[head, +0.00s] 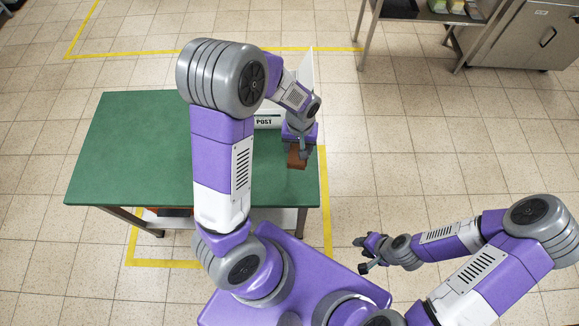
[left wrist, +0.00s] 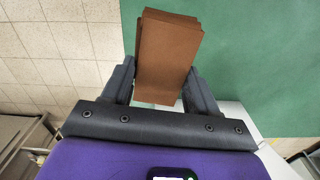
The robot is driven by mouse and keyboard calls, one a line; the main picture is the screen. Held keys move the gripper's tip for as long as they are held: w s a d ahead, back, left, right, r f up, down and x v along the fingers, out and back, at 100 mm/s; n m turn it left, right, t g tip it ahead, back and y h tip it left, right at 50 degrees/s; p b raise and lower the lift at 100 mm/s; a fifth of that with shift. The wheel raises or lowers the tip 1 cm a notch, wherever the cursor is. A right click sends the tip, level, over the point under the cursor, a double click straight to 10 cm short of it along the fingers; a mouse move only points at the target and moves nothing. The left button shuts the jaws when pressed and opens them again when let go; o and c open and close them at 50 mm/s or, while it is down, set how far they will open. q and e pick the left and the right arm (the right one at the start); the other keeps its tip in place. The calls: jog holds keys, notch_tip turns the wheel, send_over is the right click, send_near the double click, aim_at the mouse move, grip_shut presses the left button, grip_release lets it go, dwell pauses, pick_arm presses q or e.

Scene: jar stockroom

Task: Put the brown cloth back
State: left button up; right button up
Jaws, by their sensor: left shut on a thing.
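The brown cloth (head: 297,161) is a folded, block-like bundle at the right end of the green table (head: 130,150). My left gripper (head: 298,148) is shut on it from above. In the left wrist view the cloth (left wrist: 167,50) sits between both dark fingers (left wrist: 160,88), with the green top to its right and floor tiles to its left. I cannot tell whether the cloth touches the table. My right gripper (head: 362,256) is empty, its fingers apart, over the floor right of the table.
A white tray or box marked POST (head: 265,122) stands on the table behind my left arm, partly hidden. A white upright panel (head: 307,72) rises beside it. The table's left half is clear. A metal table (head: 425,14) and a grey cabinet (head: 530,35) stand at the back right.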

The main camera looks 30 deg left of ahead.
aim_at(294, 156)
pick_arm(q)
jog(key=shift+s+a+f+n+b, duration=0.15)
jog(key=shift+s+a+f+n, duration=0.15)
jog(key=shift+f, duration=0.2)
jog(key=shift+s+a+f+n+b, duration=0.2)
jog(key=shift+a+f+n, duration=0.1)
jog(key=shift+f+n, duration=0.15)
notch_tip(294, 156, down, 4)
jog(key=shift+w+f+b, duration=0.15)
jog(key=shift+f+b, duration=0.05)
jog(key=shift+b, duration=0.35)
notch_tip(294, 156, down, 4)
jog(key=shift+f+b, duration=0.15)
jog(key=shift+b, duration=0.45)
jog(key=o, duration=0.9)
jog(key=shift+o, duration=0.2)
